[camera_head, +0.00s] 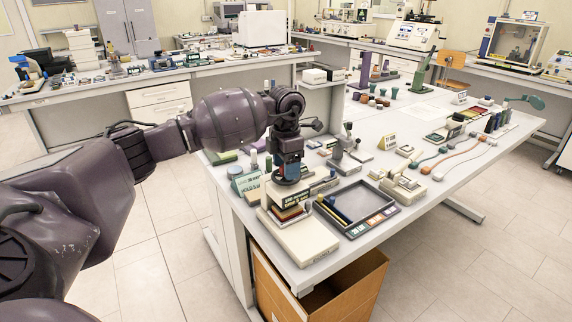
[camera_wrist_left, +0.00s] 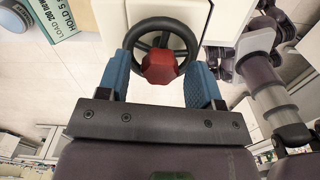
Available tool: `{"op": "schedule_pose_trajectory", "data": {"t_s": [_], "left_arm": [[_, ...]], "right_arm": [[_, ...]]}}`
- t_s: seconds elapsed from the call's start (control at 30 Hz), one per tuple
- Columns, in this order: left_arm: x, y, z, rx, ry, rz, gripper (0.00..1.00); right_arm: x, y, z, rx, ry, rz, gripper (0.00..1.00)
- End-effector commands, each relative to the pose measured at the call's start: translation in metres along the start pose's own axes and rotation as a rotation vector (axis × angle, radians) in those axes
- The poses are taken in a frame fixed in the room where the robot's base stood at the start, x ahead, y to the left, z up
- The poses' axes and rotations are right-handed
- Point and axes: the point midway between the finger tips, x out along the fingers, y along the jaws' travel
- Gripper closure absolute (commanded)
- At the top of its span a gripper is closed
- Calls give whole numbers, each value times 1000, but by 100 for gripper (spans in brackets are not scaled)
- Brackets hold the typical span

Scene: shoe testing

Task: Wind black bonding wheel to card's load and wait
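A black handwheel (camera_wrist_left: 160,24) with a red faceted hub (camera_wrist_left: 160,67) shows in the left wrist view. My left gripper (camera_wrist_left: 160,72) has two blue fingers set wide apart, one on each side of the hub. A gap shows beside the hub; contact with the wheel rim is unclear. In the head view my left gripper (camera_head: 287,162) points down over the wheel (camera_head: 287,181) of the bonding press, at the table's near left. The green-and-white card (camera_head: 246,183) stands left of the wheel; its load and hold text shows in the left wrist view (camera_wrist_left: 52,16). My right gripper is not seen.
The press base (camera_head: 304,243) sits at the table's near edge. A dark tray (camera_head: 378,216) and a cream device (camera_head: 403,188) stand to its right. A small stand (camera_head: 346,155) is behind. An open wooden box (camera_head: 335,290) is below the edge.

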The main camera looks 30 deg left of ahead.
Motion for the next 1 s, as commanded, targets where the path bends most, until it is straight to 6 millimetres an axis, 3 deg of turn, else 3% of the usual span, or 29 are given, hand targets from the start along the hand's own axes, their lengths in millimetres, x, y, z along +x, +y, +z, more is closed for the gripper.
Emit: {"op": "schedule_pose_trajectory", "data": {"t_s": [0.03, 0.3, 0.7, 1.0], "left_arm": [[0, 0, 0, 0, 0, 0, 49], [0, 0, 0, 0, 0, 0, 87], [0, 0, 0, 177, -1, 2, 87], [-2, 0, 0, 193, -3, 1, 87]], "right_arm": [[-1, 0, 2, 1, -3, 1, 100], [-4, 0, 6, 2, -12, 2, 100], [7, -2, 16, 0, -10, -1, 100], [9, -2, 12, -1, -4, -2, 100]]}}
